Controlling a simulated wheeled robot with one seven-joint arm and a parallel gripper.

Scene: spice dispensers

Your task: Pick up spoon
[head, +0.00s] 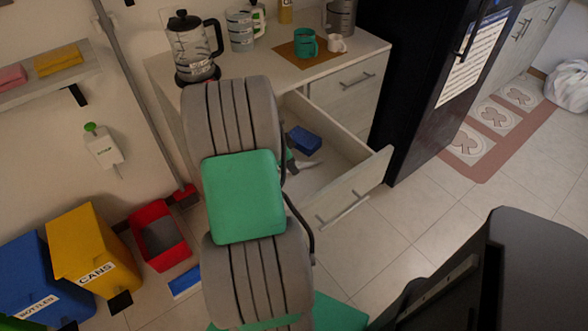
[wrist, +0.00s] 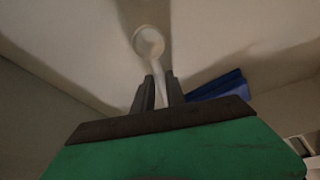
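The white spoon (wrist: 149,42) shows in the wrist view, its round bowl beyond my fingertips and its handle running back between them. My gripper (wrist: 161,88) has its two dark fingers close together on either side of the handle, with little or no gap, and appears shut on it. In the head view my gripper (head: 291,160) is low inside the open drawer (head: 340,190), mostly hidden behind my arm. A pale bit of the spoon (head: 307,165) shows beside it. Whether the spoon touches the drawer floor is hard to tell.
A blue block (head: 304,140) lies in the drawer close to my gripper. The drawer's front and side walls surround the hand. Above is the counter with a coffee press (head: 192,50) and a green mug (head: 306,44). A black fridge (head: 415,90) stands at right.

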